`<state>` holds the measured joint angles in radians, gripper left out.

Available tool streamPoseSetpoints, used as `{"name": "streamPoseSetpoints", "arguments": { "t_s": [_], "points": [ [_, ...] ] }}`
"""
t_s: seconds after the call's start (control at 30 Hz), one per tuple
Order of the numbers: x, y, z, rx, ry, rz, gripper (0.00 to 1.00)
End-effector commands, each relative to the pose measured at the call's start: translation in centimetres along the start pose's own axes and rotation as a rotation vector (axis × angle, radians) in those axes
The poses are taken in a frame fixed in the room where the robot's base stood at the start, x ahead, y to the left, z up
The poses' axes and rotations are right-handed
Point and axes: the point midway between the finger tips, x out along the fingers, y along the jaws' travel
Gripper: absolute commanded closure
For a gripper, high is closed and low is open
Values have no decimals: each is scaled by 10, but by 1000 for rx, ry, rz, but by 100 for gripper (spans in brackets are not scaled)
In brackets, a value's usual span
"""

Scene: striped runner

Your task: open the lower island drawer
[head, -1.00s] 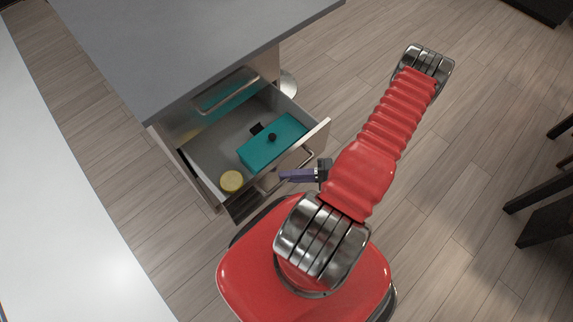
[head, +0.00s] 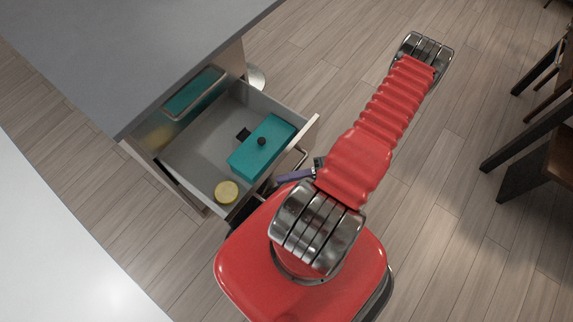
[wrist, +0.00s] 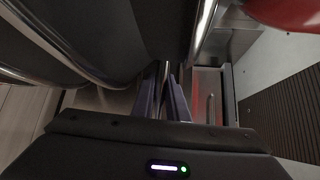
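The lower island drawer (head: 194,150) is pulled well out of the island in the head view, below a closed, shiny upper front. Its bar handle (head: 297,160) is on the outer face, partly hidden by my arm. My gripper (head: 294,175) is at this handle, with its purple fingers just in front of the drawer face. In the wrist view, the two fingers (wrist: 165,97) are close together with a thin metal bar between them, which looks like the handle. Inside the drawer are a teal box (head: 254,153) with a dark knob and a yellow round thing (head: 227,191).
The upper front (head: 165,118) mirrors the teal box and has its own metal handle. The grey island top (head: 120,50) is above it. A white counter (head: 60,240) stands at the left. Dark wooden furniture (head: 530,155) stands at the right. The wood floor between is clear.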

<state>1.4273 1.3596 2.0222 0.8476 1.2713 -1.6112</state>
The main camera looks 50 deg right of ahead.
Motion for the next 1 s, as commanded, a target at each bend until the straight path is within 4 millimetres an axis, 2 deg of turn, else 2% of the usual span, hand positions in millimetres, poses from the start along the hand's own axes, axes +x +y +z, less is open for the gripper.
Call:
{"name": "streamPoseSetpoints", "arguments": {
  "t_s": [0.1, 0.37, 0.53, 0.67, 1.0],
  "points": [
    [0, 2, -1, -1, -1, 6, 80],
    [0, 1, -1, -1, -1, 4, 80],
    [-9, 1, -1, -1, 1, 4, 80],
    [-25, 1, -1, -2, 2, 4, 80],
    [-83, 1, -1, -3, 1, 5, 80]
  ]
}}
